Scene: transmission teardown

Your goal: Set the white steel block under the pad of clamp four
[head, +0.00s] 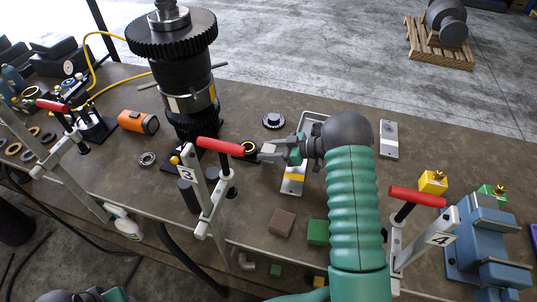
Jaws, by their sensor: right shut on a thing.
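Clamp four (438,239) stands upright at the right of the table's front edge, with a red handle (417,197); my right arm hides much of the space below its pad. A pale block with a dark spot (389,140) lies behind it. Another pale block with a yellow stripe (292,184) lies left of my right arm. I cannot tell which is the white steel block. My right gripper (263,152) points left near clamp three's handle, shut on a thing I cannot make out. Part of my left gripper (115,295) shows at the bottom edge; its fingers are unclear.
Clamp three (207,195) and a tall geared shaft (185,80) stand left of my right gripper. A metal tray (312,117) lies behind it. A brown block (282,223) and a green block (318,232) lie in front. A blue vise (483,235) stands right of clamp four.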

